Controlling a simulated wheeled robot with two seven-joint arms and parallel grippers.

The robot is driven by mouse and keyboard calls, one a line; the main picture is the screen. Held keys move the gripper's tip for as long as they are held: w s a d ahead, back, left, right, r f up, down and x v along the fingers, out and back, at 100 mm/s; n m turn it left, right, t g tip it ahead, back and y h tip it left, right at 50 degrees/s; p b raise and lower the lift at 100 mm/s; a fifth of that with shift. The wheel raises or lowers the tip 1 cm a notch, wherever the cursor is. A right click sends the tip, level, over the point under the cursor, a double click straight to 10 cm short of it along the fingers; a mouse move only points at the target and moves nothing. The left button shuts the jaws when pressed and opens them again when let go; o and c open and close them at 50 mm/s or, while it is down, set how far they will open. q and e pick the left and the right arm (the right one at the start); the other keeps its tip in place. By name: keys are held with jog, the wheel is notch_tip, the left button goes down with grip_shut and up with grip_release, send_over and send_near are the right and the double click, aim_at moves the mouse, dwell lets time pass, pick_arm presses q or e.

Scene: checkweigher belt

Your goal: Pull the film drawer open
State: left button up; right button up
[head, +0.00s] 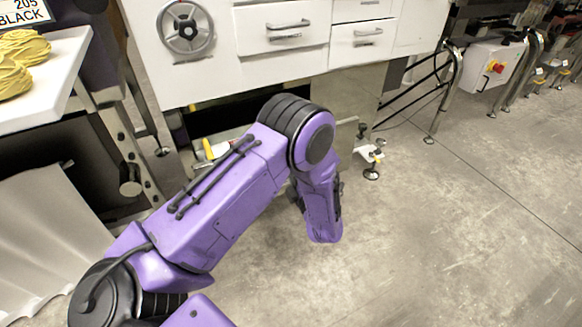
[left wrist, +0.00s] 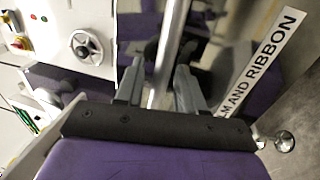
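In the left wrist view, the label (left wrist: 262,62) reading "M AND RIBBON", its start cut off, is on a dark shiny surface that appears to be the film drawer's front. A long metal bar (left wrist: 168,48), which looks like its handle, runs beside the label. My left gripper (left wrist: 160,88) has one finger on each side of the bar. The fingers are apart, with a gap visible beside the bar; contact cannot be told. In the head view my purple left arm bends downward and its gripper is hidden. The labelled drawer cannot be made out there. My right gripper is not in view.
A white cabinet (head: 207,73) with a handwheel (head: 186,28) and several handled drawers (head: 283,27) stands at the back. A white shelf (head: 52,77) with yellow bundles (head: 22,50) is at left. A control box (head: 492,66) is at right. The floor (head: 450,240) at right is clear.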

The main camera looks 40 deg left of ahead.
pick_arm(q)
jog(key=p+v, duration=0.1)
jog(key=v, duration=0.9)
jog(key=shift+s+d, duration=0.15)
jog(key=shift+d, duration=0.15)
